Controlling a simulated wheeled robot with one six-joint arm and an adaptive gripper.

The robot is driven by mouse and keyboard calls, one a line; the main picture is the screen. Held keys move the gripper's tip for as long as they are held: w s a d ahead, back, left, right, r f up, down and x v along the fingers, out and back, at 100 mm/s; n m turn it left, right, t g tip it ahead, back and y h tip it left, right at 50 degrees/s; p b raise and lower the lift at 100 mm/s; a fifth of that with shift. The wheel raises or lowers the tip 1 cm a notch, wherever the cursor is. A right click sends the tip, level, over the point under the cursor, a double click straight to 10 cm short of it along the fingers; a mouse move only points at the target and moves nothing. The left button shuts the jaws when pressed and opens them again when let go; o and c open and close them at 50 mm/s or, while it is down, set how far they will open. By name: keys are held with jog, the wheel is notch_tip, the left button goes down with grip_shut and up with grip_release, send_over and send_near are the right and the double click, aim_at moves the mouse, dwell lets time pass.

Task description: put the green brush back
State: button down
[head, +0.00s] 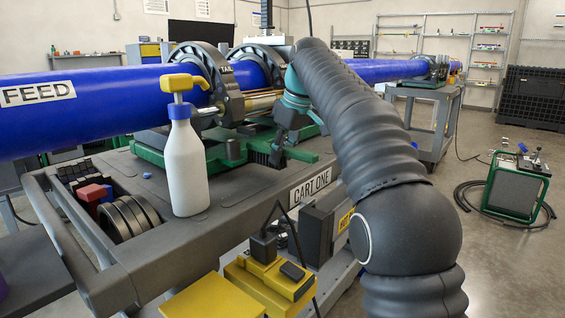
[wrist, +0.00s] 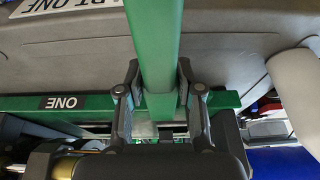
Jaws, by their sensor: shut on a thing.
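My gripper (wrist: 159,78) is shut in the wrist view, with a finger on each side of a smooth green bar (wrist: 154,40). The bar appears to be the handle of the green brush. It runs up to the top edge of that view and looks wider there. In the head view my gripper (head: 278,147) is low over the cart, beside the machine's green frame. My arm hides part of the area behind it.
A white spray bottle (head: 185,165) with a yellow head stands on the cart top (head: 130,172). A slotted bin with discs (head: 130,217) is at its left. A blue pipe (head: 90,105) runs through the clamps above. The green frame bar (wrist: 60,103) crosses behind my fingers.

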aim_at(282, 168)
jog(key=shift+f+b, duration=0.75)
jog(key=shift+f, duration=1)
jog(key=c, duration=0.7)
grip_release()
jog(key=shift+f, duration=0.1)
jog(key=shift+c, duration=0.2)
jog(key=p+v, duration=0.2)
jog(key=v, duration=0.9)
jog(key=shift+d+r, duration=0.1)
jog(key=shift+r, duration=0.45)
jog(key=shift+s, duration=0.1)
